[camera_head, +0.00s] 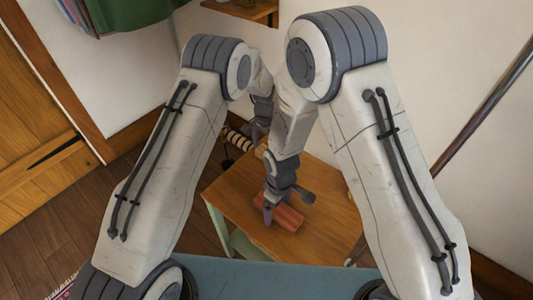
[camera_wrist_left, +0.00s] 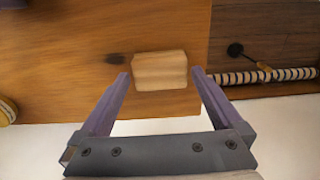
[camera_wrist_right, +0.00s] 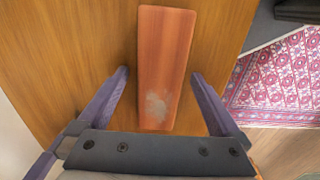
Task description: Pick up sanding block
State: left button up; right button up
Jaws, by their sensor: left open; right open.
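A pale wooden block (camera_wrist_left: 160,70) lies on the wooden tabletop in the left wrist view. My left gripper (camera_wrist_left: 161,76) is open, its fingers pointing at the block's two sides. A long reddish block (camera_wrist_right: 165,65) with a grey worn patch lies on the same kind of wood in the right wrist view and also shows in the head view (camera_head: 287,217). My right gripper (camera_wrist_right: 160,74) is open and empty, its fingers on either side of the reddish block. Which block is the sanding block I cannot tell. In the head view my arms hide the pale block.
The small wooden table (camera_head: 235,190) stands against the wall. A striped rod (camera_wrist_left: 265,76) lies beyond its edge in the left wrist view. A round yellowish object (camera_wrist_left: 6,111) is at the left edge. A pink patterned rug (camera_wrist_right: 280,80) lies on the floor.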

pick_arm(q)
notch_tip(320, 180, down, 2)
jog(key=shift+f, duration=0.2)
jog(key=c, duration=1.1)
jog(key=shift+r, duration=5.05)
